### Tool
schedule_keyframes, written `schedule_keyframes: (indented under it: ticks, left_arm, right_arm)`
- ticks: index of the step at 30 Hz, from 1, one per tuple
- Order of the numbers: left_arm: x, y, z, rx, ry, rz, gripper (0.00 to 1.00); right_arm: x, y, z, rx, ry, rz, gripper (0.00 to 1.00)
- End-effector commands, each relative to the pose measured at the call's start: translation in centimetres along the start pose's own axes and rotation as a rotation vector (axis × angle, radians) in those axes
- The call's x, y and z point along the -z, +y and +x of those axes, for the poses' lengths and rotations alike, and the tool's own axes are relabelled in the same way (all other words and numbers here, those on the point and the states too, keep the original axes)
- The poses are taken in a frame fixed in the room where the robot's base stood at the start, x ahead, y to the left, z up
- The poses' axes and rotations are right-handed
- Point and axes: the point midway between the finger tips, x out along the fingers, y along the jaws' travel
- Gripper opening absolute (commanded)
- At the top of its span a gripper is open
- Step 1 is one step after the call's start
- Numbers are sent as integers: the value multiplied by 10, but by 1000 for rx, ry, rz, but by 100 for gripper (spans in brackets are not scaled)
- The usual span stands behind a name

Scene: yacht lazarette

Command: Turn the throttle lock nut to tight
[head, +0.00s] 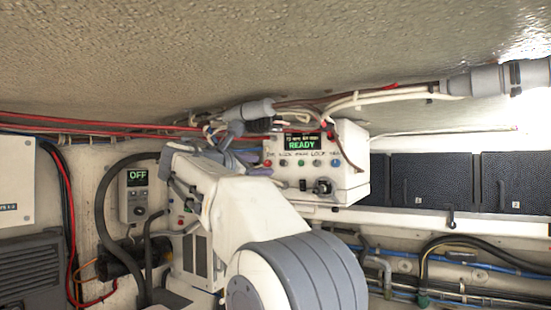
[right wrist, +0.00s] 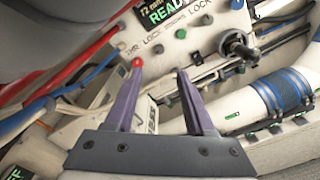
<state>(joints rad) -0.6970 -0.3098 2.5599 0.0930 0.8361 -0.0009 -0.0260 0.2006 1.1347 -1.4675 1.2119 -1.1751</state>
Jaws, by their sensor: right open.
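A white control box (head: 352,165) hangs on the far wall. Its screen (head: 302,143) reads READY above a row of small coloured buttons. A dark knob, which looks like the throttle lock nut (head: 323,186), sticks out low on its face; in the right wrist view the nut (right wrist: 238,45) is at upper right, beyond and right of the fingers. I cannot read its setting. My right gripper (right wrist: 160,70) is open and empty, its purple fingers pointing at the panel, left of the nut. The left fingertip overlaps the red button (right wrist: 137,63); contact is unclear. My left gripper is out of view.
A small OFF unit (head: 138,196) with a knob is on the wall at left. Red and white cables and grey pipe fittings (head: 495,80) run above the box. Dark panels (head: 430,180) stand to its right. Blue and black hoses (head: 470,250) run below.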

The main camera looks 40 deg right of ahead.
Motion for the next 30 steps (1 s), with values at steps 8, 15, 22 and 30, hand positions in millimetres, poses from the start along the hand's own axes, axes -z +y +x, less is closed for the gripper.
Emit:
schedule_keyframes:
  ticks: [8,15,22,30]
  left_arm:
    - [1,2,-21,0,0,3,56]
    - [2,3,-40,0,0,6,56]
    - [3,4,-49,0,0,8,56]
    - [2,4,-48,0,0,8,56]
  right_arm:
    - [-10,3,40,2,-19,-9,54]
    - [-9,3,82,0,-14,-8,54]
    - [-7,2,102,-2,-13,-6,54]
    - [-5,2,104,-4,-12,-5,54]
